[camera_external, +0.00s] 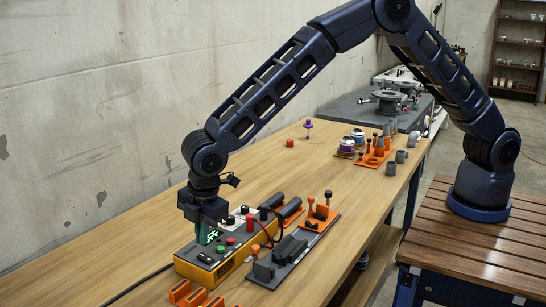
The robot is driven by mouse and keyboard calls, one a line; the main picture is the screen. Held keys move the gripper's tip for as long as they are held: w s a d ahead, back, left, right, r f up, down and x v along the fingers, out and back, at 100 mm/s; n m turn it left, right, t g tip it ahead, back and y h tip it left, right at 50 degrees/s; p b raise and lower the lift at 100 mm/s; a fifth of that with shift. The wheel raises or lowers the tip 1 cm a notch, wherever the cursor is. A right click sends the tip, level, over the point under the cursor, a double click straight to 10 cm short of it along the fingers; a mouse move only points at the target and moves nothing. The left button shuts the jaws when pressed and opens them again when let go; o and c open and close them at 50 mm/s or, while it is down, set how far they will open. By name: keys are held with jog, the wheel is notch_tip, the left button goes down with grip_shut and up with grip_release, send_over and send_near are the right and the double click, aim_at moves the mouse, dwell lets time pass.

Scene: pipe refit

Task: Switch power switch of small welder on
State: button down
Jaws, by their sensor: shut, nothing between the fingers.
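The small welder (213,264) is a yellow box with a dark grey top, standing on the wooden workbench at the lower left. Its top carries red and green buttons, knobs and a lit green display, partly covered by my gripper. Which of its controls is the power switch is too small to tell. My gripper (207,238) points down over the back left of the welder's top, close to the display. It is shut and empty. Its fingertips are hard to make out, and I cannot tell whether they touch the welder.
A grey fixture plate (290,256) with orange and black clamps lies right of the welder. Orange blocks (190,294) lie in front. Dark and red cables run from the welder. Pipe parts and an orange holder (376,158) stand farther back. The bench's middle (270,180) is mostly clear.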

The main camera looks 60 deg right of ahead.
aim_at(203, 256)
jog(key=shift+w+f, duration=0.15)
jog(key=shift+f, duration=0.7)
jog(key=shift+w+f, duration=0.1)
jog(key=shift+f, duration=0.75)
jog(key=shift+f, duration=0.1)
jog(key=shift+w+d+f, duration=0.1)
jog(key=shift+w+f, duration=0.05)
jog(key=shift+s+g, duration=0.3)
jog(key=shift+s, duration=0.6)
jog(key=shift+r, duration=0.2)
notch_tip(203, 256, up, 14)
jog(key=s, duration=0.2)
jog(key=shift+f, duration=0.1)
